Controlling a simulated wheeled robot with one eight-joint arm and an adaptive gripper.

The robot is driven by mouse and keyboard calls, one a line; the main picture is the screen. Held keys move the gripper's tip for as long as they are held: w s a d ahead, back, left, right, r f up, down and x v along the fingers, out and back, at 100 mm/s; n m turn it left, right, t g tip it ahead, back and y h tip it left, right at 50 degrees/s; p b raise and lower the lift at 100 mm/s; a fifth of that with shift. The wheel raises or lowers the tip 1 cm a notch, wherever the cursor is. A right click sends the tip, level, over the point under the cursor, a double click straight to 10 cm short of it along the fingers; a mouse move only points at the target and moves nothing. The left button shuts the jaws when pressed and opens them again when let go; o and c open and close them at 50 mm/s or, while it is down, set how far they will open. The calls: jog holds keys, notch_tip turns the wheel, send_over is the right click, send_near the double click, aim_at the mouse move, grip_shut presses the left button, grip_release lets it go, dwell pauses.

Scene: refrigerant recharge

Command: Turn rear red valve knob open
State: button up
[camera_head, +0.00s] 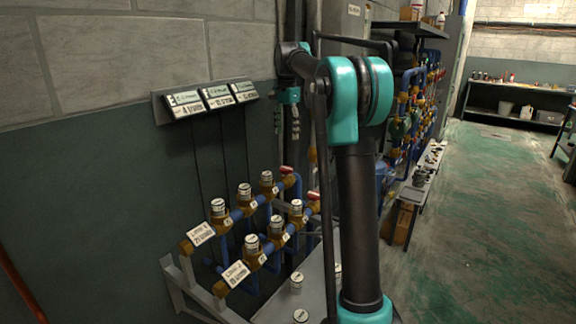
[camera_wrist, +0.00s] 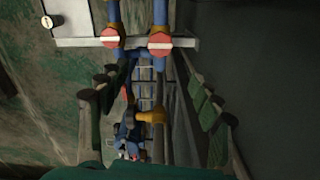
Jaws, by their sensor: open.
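Two red valve knobs sit at the pipe ends. The rear red knob (camera_head: 287,169) is nearer the wall, and the front red knob (camera_head: 313,195) is lower and to its right. In the wrist view, the knob nearer the dark wall (camera_wrist: 160,41) and the other knob (camera_wrist: 111,37) both appear near the top, each with a pale stripe. My gripper (camera_head: 294,122) hangs above the rear knob, apart from it. In the wrist view, my gripper's fingers (camera_wrist: 153,95) are spread to left and right with nothing between them; the knobs lie above the gap.
Blue pipes with brass valves and silver caps (camera_head: 245,193) run beside the knobs on a grey metal frame (camera_head: 181,289). Three labelled panels (camera_head: 217,98) hang on the wall. A metal bench with loose caps (camera_head: 297,281) is in front. The green floor at right (camera_head: 490,220) is clear.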

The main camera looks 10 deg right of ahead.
aim_at(287, 168)
notch_tip(287, 168, down, 14)
jog(key=shift+r, duration=0.1)
jog(key=shift+c, duration=0.2)
jog(key=c, duration=1.1)
